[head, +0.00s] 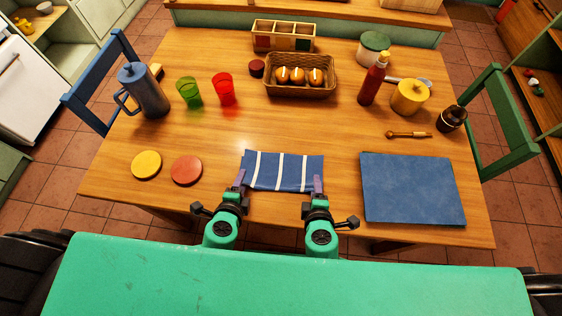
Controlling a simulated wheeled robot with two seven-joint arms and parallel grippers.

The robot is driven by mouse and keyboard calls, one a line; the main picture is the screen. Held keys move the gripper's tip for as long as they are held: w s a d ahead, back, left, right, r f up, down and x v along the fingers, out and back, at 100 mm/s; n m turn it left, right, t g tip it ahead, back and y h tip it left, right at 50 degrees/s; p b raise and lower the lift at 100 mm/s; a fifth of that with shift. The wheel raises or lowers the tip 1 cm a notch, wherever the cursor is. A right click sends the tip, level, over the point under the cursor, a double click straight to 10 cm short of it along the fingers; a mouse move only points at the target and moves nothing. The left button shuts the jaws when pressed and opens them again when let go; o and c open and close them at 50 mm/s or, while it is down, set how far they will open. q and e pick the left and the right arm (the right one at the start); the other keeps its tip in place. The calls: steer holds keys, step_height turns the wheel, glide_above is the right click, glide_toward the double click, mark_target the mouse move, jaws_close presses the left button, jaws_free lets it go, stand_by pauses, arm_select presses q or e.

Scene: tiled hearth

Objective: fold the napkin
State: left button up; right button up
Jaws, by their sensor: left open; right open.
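A blue napkin with white stripes (270,172) lies on the wooden table near its front edge, in the middle. My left gripper (240,181) is open at the napkin's left near corner. My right gripper (318,184) is open at the napkin's right near corner. The fingers overlap the napkin's edges in this view, and I cannot tell whether they touch it. The fingers hide small parts of the near corners.
A blue mat (412,188) lies to the right. Yellow (146,165) and red (186,170) coasters lie to the left. Beyond are a bread basket (300,88), green (189,92) and red (224,89) cups, a blue jug (148,92) and a red bottle (373,80). The table behind the napkin is clear.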

arm_select(q)
steer(key=r, duration=0.1)
steer(key=s+r, duration=0.1)
steer(key=r, duration=0.1)
steer(key=shift+s+r, duration=0.1)
steer(key=shift+s, duration=0.1)
arm_select(e)
steer(key=r, duration=0.1)
steer(key=s+r, duration=0.1)
steer(key=r, duration=0.1)
steer(key=shift+s+r, duration=0.1)
steer(key=shift+s, duration=0.1)
arm_select(q)
steer(key=s+r, duration=0.4)
steer(key=r, duration=0.1)
steer(key=shift+s+r, duration=0.35)
steer(key=shift+r, duration=0.05)
arm_select(e)
steer(key=s+r, duration=0.4)
steer(key=r, duration=0.1)
steer(key=shift+s+r, duration=0.35)
steer(key=shift+r, duration=0.05)
arm_select(q)
steer(key=shift+f, duration=0.1)
arm_select(e)
steer(key=shift+f, duration=0.1)
